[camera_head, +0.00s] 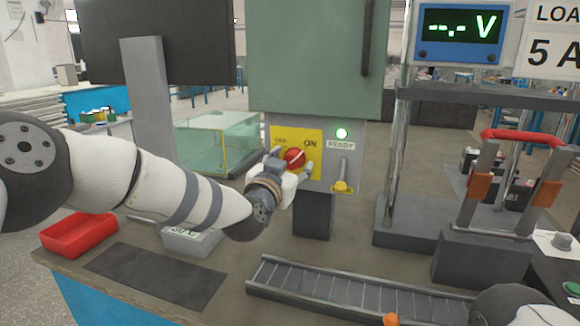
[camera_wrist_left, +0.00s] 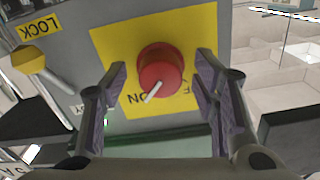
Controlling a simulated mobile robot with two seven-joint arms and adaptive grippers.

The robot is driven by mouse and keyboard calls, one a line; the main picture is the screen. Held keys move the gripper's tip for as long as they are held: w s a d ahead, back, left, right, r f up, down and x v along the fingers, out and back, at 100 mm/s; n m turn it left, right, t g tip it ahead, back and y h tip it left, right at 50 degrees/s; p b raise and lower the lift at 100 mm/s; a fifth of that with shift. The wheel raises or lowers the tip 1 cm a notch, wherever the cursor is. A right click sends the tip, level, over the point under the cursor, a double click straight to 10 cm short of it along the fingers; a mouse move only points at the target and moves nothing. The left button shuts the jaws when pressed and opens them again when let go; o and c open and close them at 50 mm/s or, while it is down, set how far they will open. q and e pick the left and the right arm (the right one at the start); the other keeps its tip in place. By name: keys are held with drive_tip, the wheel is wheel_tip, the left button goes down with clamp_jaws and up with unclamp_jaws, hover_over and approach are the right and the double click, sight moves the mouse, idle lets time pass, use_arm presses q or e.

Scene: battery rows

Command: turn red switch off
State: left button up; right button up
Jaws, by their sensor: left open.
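The red switch (camera_head: 294,157) is a round knob on a yellow plate (camera_head: 317,151) on the grey panel, with an ON label beside it. In the left wrist view the red knob (camera_wrist_left: 162,68) has a white pointer angled to the lower left, at the ON lettering. An F of another label shows to its lower right, partly hidden by a finger. My left gripper (camera_wrist_left: 160,84) is open. Its two fingers stand on either side of the knob, with gaps showing. In the head view my left gripper (camera_head: 289,165) is at the knob. My right gripper is not in view.
A green READY lamp (camera_head: 342,133) is lit right of the plate. A yellow-based lever (camera_head: 341,185) stands below it; a dark block (camera_head: 314,214) is in front. The meter (camera_head: 458,35) shows dashes and V. A red tray (camera_head: 80,234) and roller track (camera_head: 340,292) are on the bench.

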use_arm(q)
drive_tip(key=shift+c, duration=0.3)
drive_tip(key=c, duration=1.1)
drive_tip(key=shift+n, duration=0.3)
drive_tip(key=n, duration=0.3)
drive_tip(key=shift+n, duration=0.4)
drive_tip(key=n, duration=0.4)
drive_tip(key=shift+n, duration=0.3)
drive_tip(key=n+b, duration=0.1)
drive_tip(key=n, duration=0.4)
drive_tip(key=shift+f, duration=0.15)
drive_tip(key=shift+n+b, duration=0.3)
drive_tip(key=shift+n, duration=1.6)
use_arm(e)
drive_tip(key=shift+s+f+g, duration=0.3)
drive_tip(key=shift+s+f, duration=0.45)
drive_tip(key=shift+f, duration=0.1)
